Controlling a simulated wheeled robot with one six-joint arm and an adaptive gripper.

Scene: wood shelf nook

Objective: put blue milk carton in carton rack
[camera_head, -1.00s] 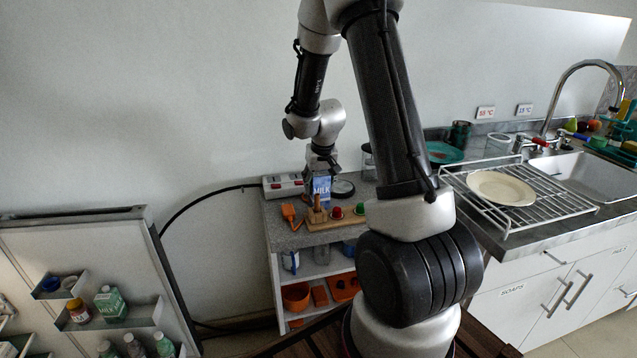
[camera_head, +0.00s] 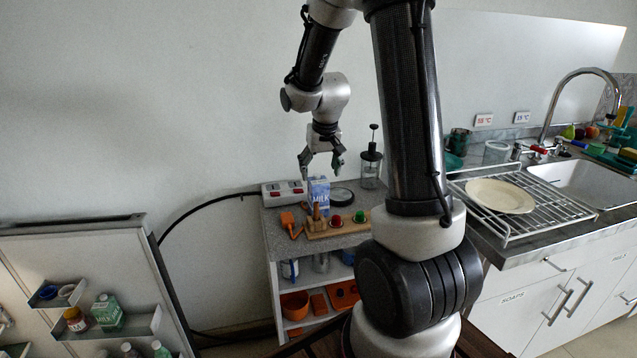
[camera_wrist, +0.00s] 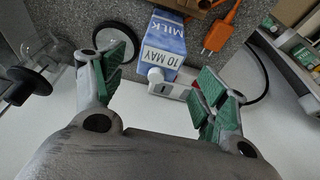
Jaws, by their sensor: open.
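The blue milk carton (camera_head: 319,193) stands on the small grey counter, beside the white power strip. In the wrist view the blue and white carton (camera_wrist: 164,38) lies beyond my fingers, showing "MILK" and "10 MAY". My gripper (camera_head: 321,166) hangs above the carton, open and empty, with its fingers pointing down. In the wrist view the green-padded fingers of my gripper (camera_wrist: 160,72) are spread apart, with the carton near the gap between them. A white rack (camera_head: 30,252) with shallow shelves stands at lower left; one shelf holds a green carton (camera_head: 107,311). I cannot tell whether this is the carton rack.
A white power strip (camera_head: 284,193), an orange plug (camera_head: 288,221), a wooden peg board (camera_head: 330,232) and a French press (camera_head: 371,165) crowd the counter. A dish rack (camera_head: 535,219) with a plate is at right. A black cable (camera_head: 190,215) runs along the wall.

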